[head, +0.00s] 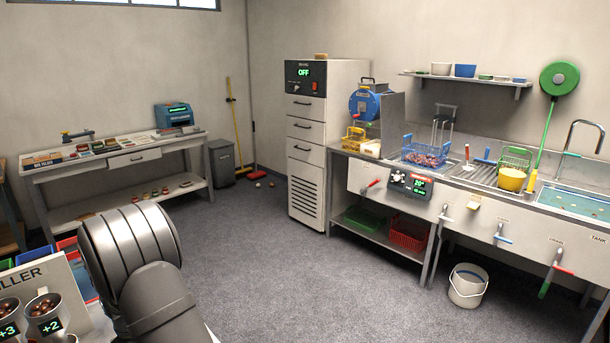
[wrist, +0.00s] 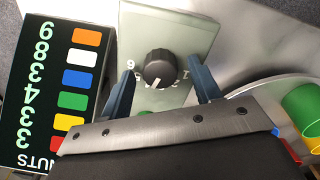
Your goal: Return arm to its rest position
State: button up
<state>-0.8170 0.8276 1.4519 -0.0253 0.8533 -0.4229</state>
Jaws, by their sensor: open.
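My gripper (wrist: 163,68) shows in the wrist view with its two blue-grey fingers spread wide and nothing held between them. The fingers lie on either side of a black dial knob (wrist: 159,68) on a pale grey-green panel (wrist: 168,22). I cannot tell whether either finger touches the panel or how far off the knob is. The gripper's dark body fills the bottom of the wrist view. In the head view my grey arm stands at the lower left, and its gripper end is out of sight.
A black card (wrist: 40,85) with coloured squares and upside-down numbers lies left of the fingers. Green and yellow cups (wrist: 300,105) are at the right. In the head view, a filler panel (head: 75,290) with nut-filled cups is beside my arm. The grey floor (head: 265,250) is largely clear.

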dwell(0.4)
notch_tip(320, 180, up, 18)
notch_tip(320, 180, down, 18)
jog(key=shift+f, duration=0.15)
jog(key=m, duration=0.6)
notch_tip(320, 180, up, 17)
jog(key=shift+a+f, duration=0.15)
jog(key=shift+f, duration=0.05)
dwell(0.5)
jog(key=shift+s, duration=0.1)
